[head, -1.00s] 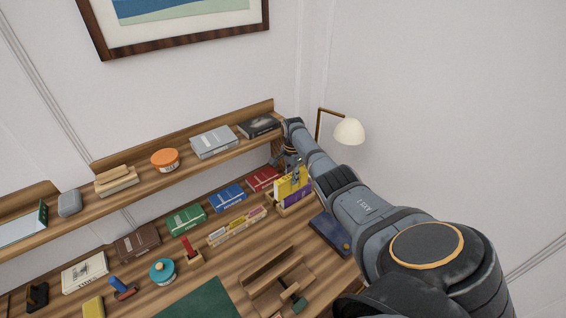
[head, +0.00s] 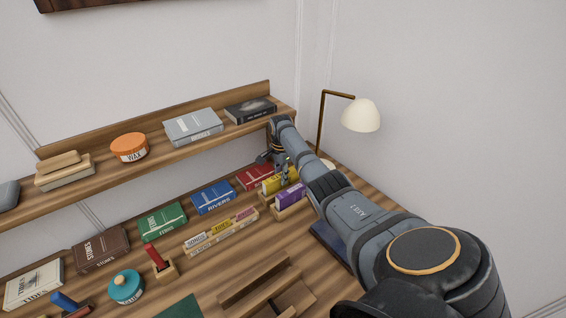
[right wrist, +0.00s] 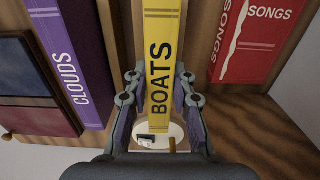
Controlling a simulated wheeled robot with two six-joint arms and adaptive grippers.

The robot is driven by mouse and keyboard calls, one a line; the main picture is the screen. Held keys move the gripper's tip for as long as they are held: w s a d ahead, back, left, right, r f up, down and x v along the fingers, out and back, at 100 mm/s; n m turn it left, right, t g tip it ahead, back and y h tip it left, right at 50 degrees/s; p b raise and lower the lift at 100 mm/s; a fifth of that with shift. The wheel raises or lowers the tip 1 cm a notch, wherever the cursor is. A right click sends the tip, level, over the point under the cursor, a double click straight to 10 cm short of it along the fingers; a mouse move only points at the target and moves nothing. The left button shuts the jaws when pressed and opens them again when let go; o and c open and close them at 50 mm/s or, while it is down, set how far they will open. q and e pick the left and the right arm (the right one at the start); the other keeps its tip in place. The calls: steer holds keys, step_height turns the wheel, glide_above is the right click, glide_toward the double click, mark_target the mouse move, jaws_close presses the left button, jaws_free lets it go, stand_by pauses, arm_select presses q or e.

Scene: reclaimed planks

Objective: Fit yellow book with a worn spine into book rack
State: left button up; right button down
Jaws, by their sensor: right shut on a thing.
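The yellow book (head: 272,186), spine lettered BOATS, is upright between the fingers of my right gripper (head: 284,170). In the right wrist view the yellow book (right wrist: 159,50) runs between both fingers of the right gripper (right wrist: 157,88), which are shut on its sides. The wooden book rack (head: 295,208) holds a purple book (head: 291,196), lettered CLOUDS in the wrist view (right wrist: 68,60). The yellow book is beside the purple one, at the rack, with wood between them. Its lower end is partly hidden, so I cannot tell whether it rests on the rack's floor. My left gripper is not in view.
A red book (head: 255,176) lies behind the rack, close to the gripper. A shelf (head: 230,131) with several items runs above. A lamp (head: 360,114) stands behind my right arm. A dark blue item (head: 326,238) lies in front of the rack, partly behind the arm.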

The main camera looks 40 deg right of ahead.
steer(key=shift+s+r, duration=0.2)
steer(key=shift+w+a+f, duration=0.15)
steer(key=shift+a+f, duration=0.05)
steer(key=c, duration=1.1)
jaws_free()
steer(key=shift+d, duration=0.1)
step_height(320, 180, up, 12)
steer(key=shift+r, duration=0.2)
